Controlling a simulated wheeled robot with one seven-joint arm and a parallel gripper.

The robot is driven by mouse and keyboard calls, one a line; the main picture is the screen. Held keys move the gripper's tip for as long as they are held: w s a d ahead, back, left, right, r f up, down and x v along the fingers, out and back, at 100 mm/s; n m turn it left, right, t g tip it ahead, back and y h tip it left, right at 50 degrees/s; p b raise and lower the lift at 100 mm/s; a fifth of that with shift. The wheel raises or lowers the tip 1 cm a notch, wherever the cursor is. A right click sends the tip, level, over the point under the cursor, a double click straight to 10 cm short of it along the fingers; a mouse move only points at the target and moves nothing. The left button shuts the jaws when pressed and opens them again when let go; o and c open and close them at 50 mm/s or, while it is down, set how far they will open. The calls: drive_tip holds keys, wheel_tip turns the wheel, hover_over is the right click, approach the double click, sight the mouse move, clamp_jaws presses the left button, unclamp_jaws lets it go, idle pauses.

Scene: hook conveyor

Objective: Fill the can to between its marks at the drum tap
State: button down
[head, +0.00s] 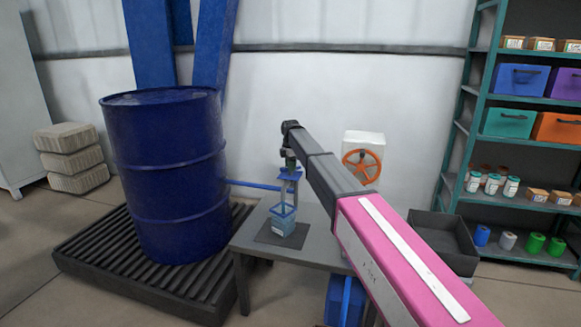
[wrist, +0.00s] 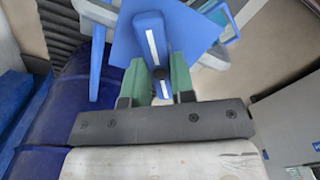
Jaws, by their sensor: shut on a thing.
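The blue drum (head: 168,180) stands at the left, and a blue pipe (head: 258,185) runs from it toward the tap over the table. The can (head: 284,222), light blue with a blue rim, stands upright on a dark mat on the table, below the tap. Its marks and fill level cannot be made out. My gripper (head: 291,160) is above the can at the tap. In the wrist view my gripper's green fingers (wrist: 158,78) are shut on a blue tap lever (wrist: 150,38) with a white stripe. Part of the can seems to show behind it at upper right (wrist: 213,55).
The drum rests on a dark slatted platform (head: 85,262). A black tray (head: 455,262) is at the right, before shelves (head: 463,126) of bins and cans.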

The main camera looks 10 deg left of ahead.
drive_tip(key=shift+n, duration=0.6)
drive_tip(key=c, duration=1)
unclamp_jaws()
drive_tip(key=shift+o, duration=0.2)
wheel_tip(320, 180, up, 11)
drive_tip(key=shift+f, duration=0.1)
